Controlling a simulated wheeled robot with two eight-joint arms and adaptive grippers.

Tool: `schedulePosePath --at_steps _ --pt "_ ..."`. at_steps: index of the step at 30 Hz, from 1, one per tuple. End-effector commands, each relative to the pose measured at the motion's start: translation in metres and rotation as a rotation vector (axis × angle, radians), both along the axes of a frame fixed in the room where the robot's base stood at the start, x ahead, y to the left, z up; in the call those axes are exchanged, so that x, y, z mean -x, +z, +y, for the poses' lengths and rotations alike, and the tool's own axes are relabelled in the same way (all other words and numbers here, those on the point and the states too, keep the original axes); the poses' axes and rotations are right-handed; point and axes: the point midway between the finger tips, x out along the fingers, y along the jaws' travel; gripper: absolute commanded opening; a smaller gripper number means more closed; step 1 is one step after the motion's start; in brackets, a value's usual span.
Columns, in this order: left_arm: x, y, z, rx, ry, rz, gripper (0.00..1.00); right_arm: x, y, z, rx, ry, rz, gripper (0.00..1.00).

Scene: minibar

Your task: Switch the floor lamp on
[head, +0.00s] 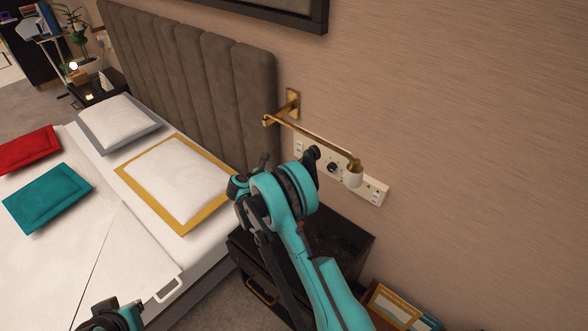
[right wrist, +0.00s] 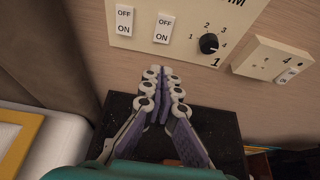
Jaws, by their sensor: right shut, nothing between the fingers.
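A cream wall panel (right wrist: 183,12) carries two white rocker switches, a left one (right wrist: 124,22) and a right one (right wrist: 162,28), each marked OFF above and ON below. To their right is a black dial (right wrist: 208,43) with numbers around it. My right gripper (right wrist: 163,80) is shut and empty, its fingertips just below the panel in the right wrist view, under the right switch; I cannot tell whether they touch the wall. In the head view my right arm hides part of the panel (head: 346,171). No floor lamp can be made out. My left gripper's fingers do not show.
A brass wall lamp (head: 318,134) juts out above the panel. A socket plate (right wrist: 268,58) with a small switch sits right of the dial. A black nightstand (head: 350,240) stands below. The bed (head: 95,235) with pillows is to the left. Framed items (head: 398,308) lean at bottom right.

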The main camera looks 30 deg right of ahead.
Motion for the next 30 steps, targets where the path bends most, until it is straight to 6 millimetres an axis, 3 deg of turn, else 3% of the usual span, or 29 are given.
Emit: schedulePosePath --at_steps 10,15,21,30 --pt "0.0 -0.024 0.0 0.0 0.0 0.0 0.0 -0.025 -0.033 -0.064 -0.001 -0.004 -0.001 0.0" --pt "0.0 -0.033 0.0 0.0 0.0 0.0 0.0 -0.035 -0.038 -0.089 0.0 -0.002 0.0 0.0" --pt "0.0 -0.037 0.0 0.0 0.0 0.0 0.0 -0.042 -0.038 -0.104 0.0 -0.001 0.0 0.0" --pt "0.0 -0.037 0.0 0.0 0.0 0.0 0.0 -0.043 -0.037 -0.106 0.001 0.0 -0.001 0.0"
